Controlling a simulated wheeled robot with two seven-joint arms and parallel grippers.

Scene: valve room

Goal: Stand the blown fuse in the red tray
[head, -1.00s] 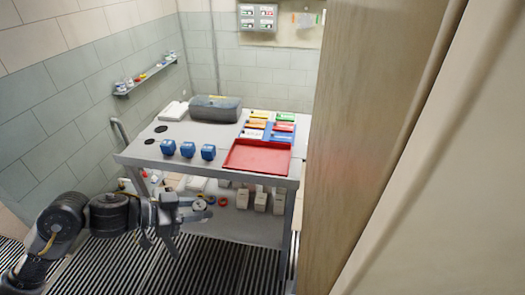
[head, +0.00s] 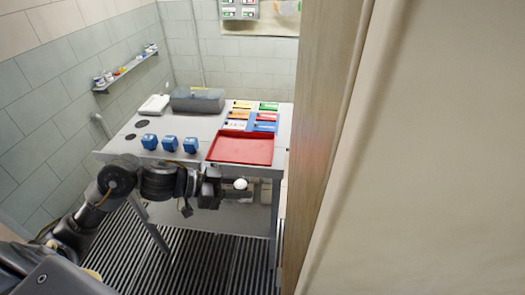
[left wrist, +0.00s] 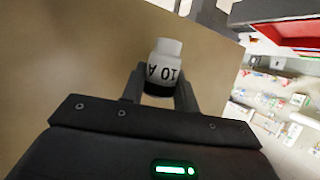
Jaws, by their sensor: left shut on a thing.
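My left gripper (head: 224,188) is shut on a fuse (head: 240,184), in front of the trolley's near edge and below its top. In the left wrist view the fuse (left wrist: 164,68) is a short white cylinder marked "10 A" with a dark band, held between the fingertips (left wrist: 158,85). I cannot tell from its look whether it is blown. The red tray (head: 240,149) lies flat and empty on the front right of the grey trolley top (head: 200,122), beyond and above the gripper. My right gripper is not in view.
Several blue blocks (head: 170,144) stand along the trolley's front edge, left of the tray. Coloured cards (head: 265,116) lie behind the tray. A grey box (head: 198,99) and a white item (head: 154,104) stand at the back. A tall brown panel (head: 325,130) closes off the right.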

